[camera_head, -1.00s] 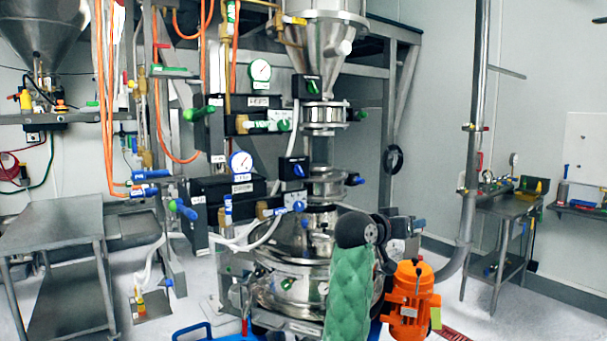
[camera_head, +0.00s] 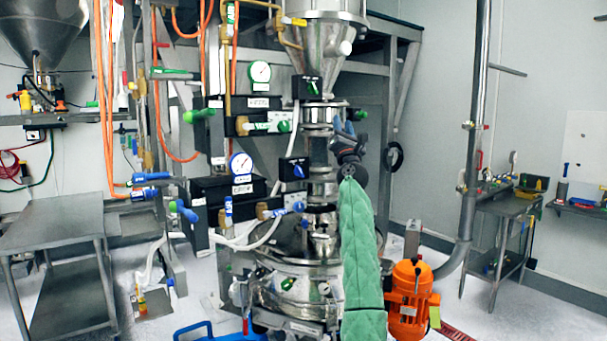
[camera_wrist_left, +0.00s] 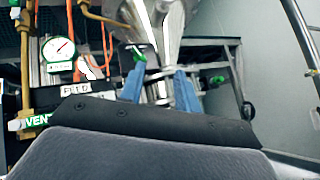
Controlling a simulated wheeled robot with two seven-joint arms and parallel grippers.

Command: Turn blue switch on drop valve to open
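The blue switch (camera_head: 298,171) sits on the front of a black box (camera_head: 286,166) at mid height on the steel column. A blue knob (camera_head: 298,206) shows below it. My left gripper (camera_head: 345,125) is raised right of and above the blue switch, in front of the column and apart from the switch. In the left wrist view its two blue fingers (camera_wrist_left: 160,82) are spread, with nothing held between them. The blue switch is not clearly seen in that view. My right gripper is in neither view.
A black box with a green switch (camera_head: 312,87) is above; it also shows near the left fingertip in the left wrist view (camera_wrist_left: 138,55). Gauges (camera_head: 241,163), hoses and pipes crowd the left. An orange motor (camera_head: 410,290) stands at lower right.

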